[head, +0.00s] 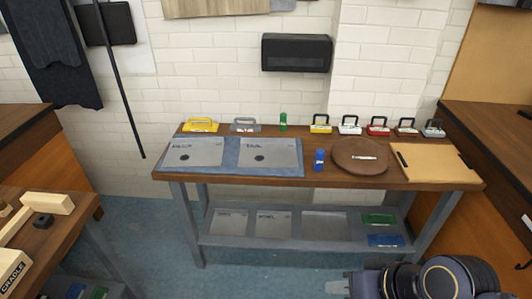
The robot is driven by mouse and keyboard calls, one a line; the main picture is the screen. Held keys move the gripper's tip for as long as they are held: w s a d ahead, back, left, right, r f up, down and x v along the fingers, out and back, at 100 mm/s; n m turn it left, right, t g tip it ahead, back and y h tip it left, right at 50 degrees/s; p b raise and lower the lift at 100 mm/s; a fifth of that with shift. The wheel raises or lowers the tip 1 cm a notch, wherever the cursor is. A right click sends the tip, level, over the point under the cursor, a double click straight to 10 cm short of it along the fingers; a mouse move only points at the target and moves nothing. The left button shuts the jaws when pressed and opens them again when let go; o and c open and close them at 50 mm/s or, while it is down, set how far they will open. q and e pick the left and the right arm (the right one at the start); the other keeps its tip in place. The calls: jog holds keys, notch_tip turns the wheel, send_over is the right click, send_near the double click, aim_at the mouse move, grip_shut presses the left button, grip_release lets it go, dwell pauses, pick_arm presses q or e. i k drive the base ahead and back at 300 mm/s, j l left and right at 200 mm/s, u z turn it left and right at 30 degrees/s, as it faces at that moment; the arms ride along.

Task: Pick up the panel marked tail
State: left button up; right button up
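The panel marked TAIL (271,155) is a thin grey metal sheet with a dark round spot. It lies flat on the blue mat (231,171) on the wooden workbench, right of a similar grey panel (194,153) whose label is too small to read surely. My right gripper (345,286) is low at the bottom right, in front of the bench and well apart from the panel. Its fingers are only partly seen, so I cannot tell whether it is open. My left gripper is not in view.
Several small handled tools stand along the bench's back edge. A blue bottle (319,160), a round brown board (360,156) and a tan board (435,163) lie right of the mat. More plates lie on the lower shelf (300,241). Another table (46,237) stands at left.

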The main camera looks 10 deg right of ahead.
aim_at(254, 152)
jog(key=i+l+u, duration=0.2)
jog(key=i, duration=0.2)
jog(key=i+l+u, duration=0.15)
jog(key=i, duration=0.3)
jog(key=i+l+u, duration=0.2)
jog(key=i, duration=0.2)
